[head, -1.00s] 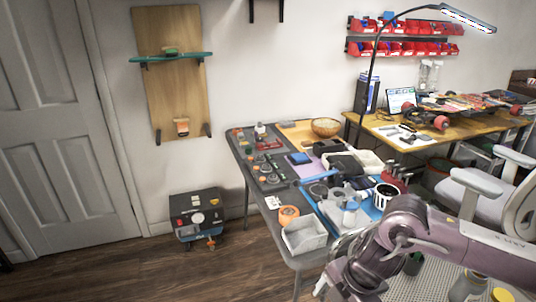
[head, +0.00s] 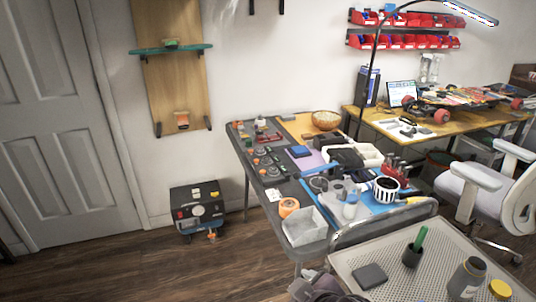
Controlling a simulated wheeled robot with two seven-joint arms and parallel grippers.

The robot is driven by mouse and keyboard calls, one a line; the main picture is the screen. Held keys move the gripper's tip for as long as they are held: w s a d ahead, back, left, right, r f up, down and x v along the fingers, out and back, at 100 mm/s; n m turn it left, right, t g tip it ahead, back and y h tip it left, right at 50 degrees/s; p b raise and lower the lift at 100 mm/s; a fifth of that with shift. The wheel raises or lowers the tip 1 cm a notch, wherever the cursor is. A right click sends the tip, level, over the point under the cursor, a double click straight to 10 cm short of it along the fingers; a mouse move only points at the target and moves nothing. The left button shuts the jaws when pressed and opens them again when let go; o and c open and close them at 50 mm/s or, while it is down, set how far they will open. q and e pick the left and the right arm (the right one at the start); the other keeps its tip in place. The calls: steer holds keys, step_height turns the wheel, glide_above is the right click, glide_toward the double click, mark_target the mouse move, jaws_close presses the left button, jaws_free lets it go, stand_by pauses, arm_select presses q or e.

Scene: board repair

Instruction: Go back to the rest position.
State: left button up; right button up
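Part of my arm shows at the bottom edge in the head view, beside the left corner of a perforated metal cart top (head: 345,262). No fingertips of either gripper can be made out. A skateboard deck (head: 470,100) with red wheels lies on the wooden table at the right.
A white chair (head: 485,185) is at right.

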steer(key=s+d+f+m+g+h, duration=0.45)
steer(key=s+d+f+m, duration=0.35)
steer(key=s+d, duration=0.5)
step_height(320, 180, down, 27)
steer(key=d+n+g+p, duration=0.1)
steer(key=g, duration=0.1)
steer(key=s+d+f, duration=0.2)
steer(key=s+f, duration=0.8)
steer(key=s+d+f+g+p, duration=0.1)
steer(key=s+d+f, duration=0.1)
steer(key=s+f, duration=0.8)
